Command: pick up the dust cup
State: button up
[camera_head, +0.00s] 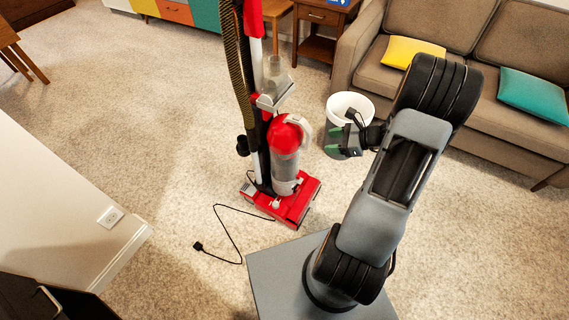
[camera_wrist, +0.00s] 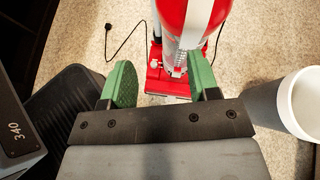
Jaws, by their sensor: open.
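The dust cup (camera_head: 286,162) is a clear cylinder with a red top and a pale handle, seated upright on the front of a red upright vacuum (camera_head: 296,204). In the wrist view the dust cup (camera_wrist: 184,22) shows large at the top, red with a clear part, beyond the fingers and partly behind the right one. My gripper (camera_head: 334,140) has green fingers and is to the right of the dust cup in the head view, apart from it. In the wrist view my gripper (camera_wrist: 160,76) is open, with nothing between its fingers.
A white-rimmed bin (camera_head: 350,104) stands close behind my gripper and shows at the right of the wrist view (camera_wrist: 290,105). The vacuum's black cord and plug (camera_head: 198,246) lie on the carpet. A sofa (camera_head: 480,108) is at right; a white wall end (camera_head: 60,185) is at left.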

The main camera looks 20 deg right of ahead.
aim_at(310, 144)
jog(key=d+f+m+t+b, duration=0.2)
jog(key=d+f+m, duration=0.1)
jog(key=f, duration=0.3)
jog(key=shift+h, duration=0.3)
jog(key=x, duration=0.2)
jog(key=b+x, duration=0.1)
jog(key=x, duration=0.3)
jog(key=shift+w+d, duration=0.1)
jog(key=shift+w, duration=0.5)
jog(key=shift+b+x, duration=1.35)
jog(key=shift+x, duration=1.75)
jog(key=shift+w, duration=0.1)
jog(key=shift+c, duration=0.4)
grip_shut()
jog(key=shift+r, duration=0.1)
